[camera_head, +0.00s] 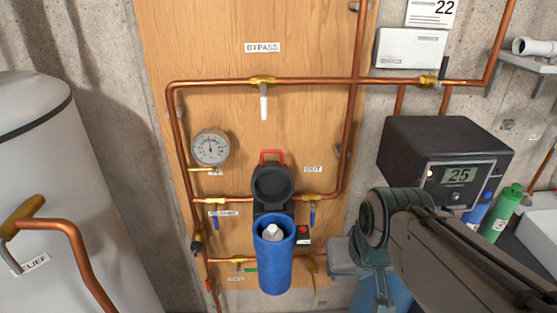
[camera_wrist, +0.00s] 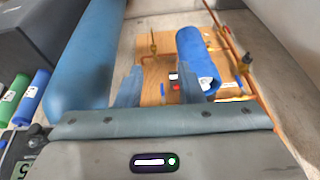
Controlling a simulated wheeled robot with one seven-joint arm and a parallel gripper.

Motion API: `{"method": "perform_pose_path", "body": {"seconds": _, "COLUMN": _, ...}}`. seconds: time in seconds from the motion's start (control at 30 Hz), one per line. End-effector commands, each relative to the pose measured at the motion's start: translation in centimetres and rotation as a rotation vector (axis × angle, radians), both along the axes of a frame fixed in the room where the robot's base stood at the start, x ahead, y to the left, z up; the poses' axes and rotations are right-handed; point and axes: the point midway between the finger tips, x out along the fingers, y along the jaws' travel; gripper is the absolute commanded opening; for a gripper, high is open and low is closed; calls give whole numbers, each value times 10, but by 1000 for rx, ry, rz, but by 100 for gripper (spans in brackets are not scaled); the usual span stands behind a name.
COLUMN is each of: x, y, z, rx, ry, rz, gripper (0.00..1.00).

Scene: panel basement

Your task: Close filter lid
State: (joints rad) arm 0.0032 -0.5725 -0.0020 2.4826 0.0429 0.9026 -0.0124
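The blue filter housing (camera_head: 274,262) stands upright on the wooden panel with its top open, and a white filter cartridge (camera_head: 272,233) shows inside. Its black lid (camera_head: 272,186) is swung up and back above the housing, with a red handle (camera_head: 272,155) at its top. The blue housing also shows in the wrist view (camera_wrist: 194,58), beyond my fingers. My gripper (camera_wrist: 160,88) is open and empty, its two fingers spread. In the head view my wrist is right of the housing, apart from it and the lid; my fingertips cannot be made out there.
Copper pipes with brass valves (camera_head: 263,80) frame the lid. A gauge (camera_head: 211,147) is left of it. A grey control box (camera_head: 445,160) and green bottle (camera_head: 502,213) are at right, a white tank (camera_head: 60,150) at left. A large blue cylinder (camera_wrist: 88,55) is beside my gripper.

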Motion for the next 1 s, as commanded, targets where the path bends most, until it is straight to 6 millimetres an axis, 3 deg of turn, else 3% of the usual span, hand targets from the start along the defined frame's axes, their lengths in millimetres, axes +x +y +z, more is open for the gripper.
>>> {"method": "perform_pose_path", "body": {"seconds": 0.03, "x": 6, "y": 5, "z": -9, "rx": 41, "ry": 11, "rz": -15, "gripper": 19}}
{"method": "perform_pose_path", "body": {"seconds": 0.1, "x": 18, "y": 15, "z": -15, "rx": 125, "ry": 27, "rz": -41, "gripper": 0}}
{"method": "perform_pose_path", "body": {"seconds": 0.27, "x": 63, "y": 42, "z": -25, "rx": 384, "ry": 49, "rz": -117, "gripper": 0}}
{"method": "perform_pose_path", "body": {"seconds": 0.53, "x": 160, "y": 65, "z": -23, "rx": 821, "ry": 8, "rz": -245, "gripper": 0}}
{"method": "perform_pose_path", "body": {"seconds": 0.8, "x": 269, "y": 44, "z": -16, "rx": 1220, "ry": -140, "rz": -360, "gripper": 0}}
{"method": "perform_pose_path", "body": {"seconds": 1.0, "x": 324, "y": 14, "z": -11, "rx": 1412, "ry": -261, "rz": -414, "gripper": 0}}
